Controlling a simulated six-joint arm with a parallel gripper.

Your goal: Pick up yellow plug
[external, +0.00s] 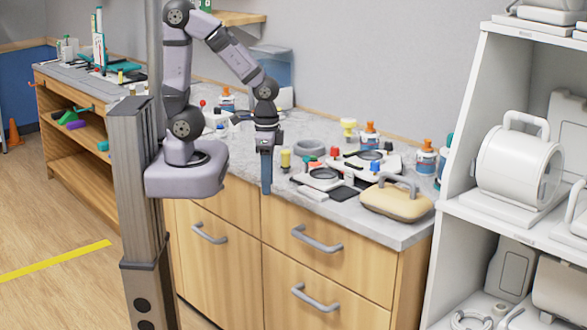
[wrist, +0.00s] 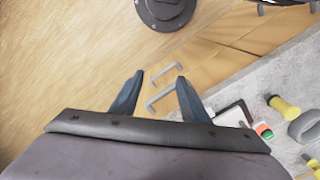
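A short yellow plug (external: 285,160) stands on the grey counter, just right of my gripper. A second yellow plug with a wider head (external: 348,128) stands further back by the wall. In the wrist view one yellow plug (wrist: 285,107) is at the right, and part of another yellow piece (wrist: 313,162) shows at the lower right edge. My gripper (external: 266,188) points down at the counter's front edge. In the wrist view my gripper (wrist: 159,76) is open, with its two blue fingers apart and nothing between them. Floor and drawer fronts show below it.
The grey ring (external: 309,147) lies beside the near plug. Trays with coloured pieces (external: 322,178), a beige handled case (external: 397,201) and orange-capped bottles (external: 426,158) crowd the right counter. Drawer handles (external: 317,240) project below. White shelves (external: 478,130) stand at the right.

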